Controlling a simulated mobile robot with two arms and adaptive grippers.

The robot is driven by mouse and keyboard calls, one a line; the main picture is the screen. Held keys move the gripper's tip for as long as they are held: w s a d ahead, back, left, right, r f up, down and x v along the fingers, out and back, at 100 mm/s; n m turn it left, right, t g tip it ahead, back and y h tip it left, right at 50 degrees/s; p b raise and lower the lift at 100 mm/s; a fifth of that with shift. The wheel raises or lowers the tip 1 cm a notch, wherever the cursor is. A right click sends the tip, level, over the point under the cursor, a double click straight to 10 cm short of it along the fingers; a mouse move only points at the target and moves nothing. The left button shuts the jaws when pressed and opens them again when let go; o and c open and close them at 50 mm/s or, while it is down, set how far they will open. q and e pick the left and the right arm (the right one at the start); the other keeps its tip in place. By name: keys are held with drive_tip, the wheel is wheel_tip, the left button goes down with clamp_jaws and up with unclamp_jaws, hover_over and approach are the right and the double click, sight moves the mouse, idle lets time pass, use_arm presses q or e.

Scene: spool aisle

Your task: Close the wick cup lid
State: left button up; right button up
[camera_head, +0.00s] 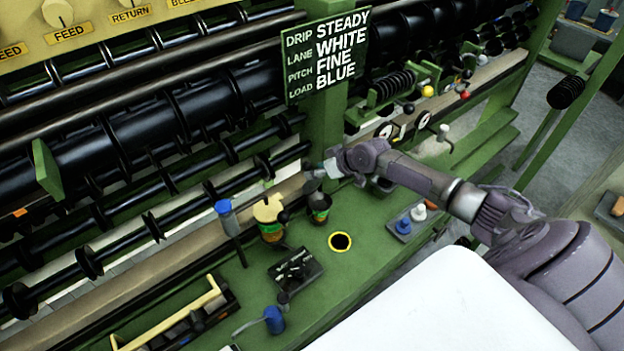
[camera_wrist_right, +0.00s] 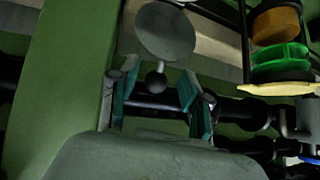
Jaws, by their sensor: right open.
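The likely wick cup (camera_head: 319,208) is a small dark cup with a green and brown band, on the green ledge in the head view. A grey lid-like disc (camera_head: 312,186) is raised above it, close to my right gripper (camera_head: 318,169). In the right wrist view a round grey disc (camera_wrist_right: 165,31) shows, with a dark ball knob (camera_wrist_right: 156,80) in line with the gap between the teal fingers of my right gripper (camera_wrist_right: 157,88). The fingers are apart; I cannot tell whether they touch the knob. My left gripper is out of view.
A yellow-topped jar (camera_head: 269,210) stands left of the cup; it also shows in the wrist view (camera_wrist_right: 276,88). A yellow-ringed hole (camera_head: 340,242), a black tray (camera_head: 296,269) and a tray with small bottles (camera_head: 404,225) lie nearby. Black rollers (camera_head: 140,130) run behind.

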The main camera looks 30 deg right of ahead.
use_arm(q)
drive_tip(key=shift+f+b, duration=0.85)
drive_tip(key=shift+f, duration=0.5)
use_arm(e)
drive_tip(key=shift+x, duration=1.45)
clamp_jaws()
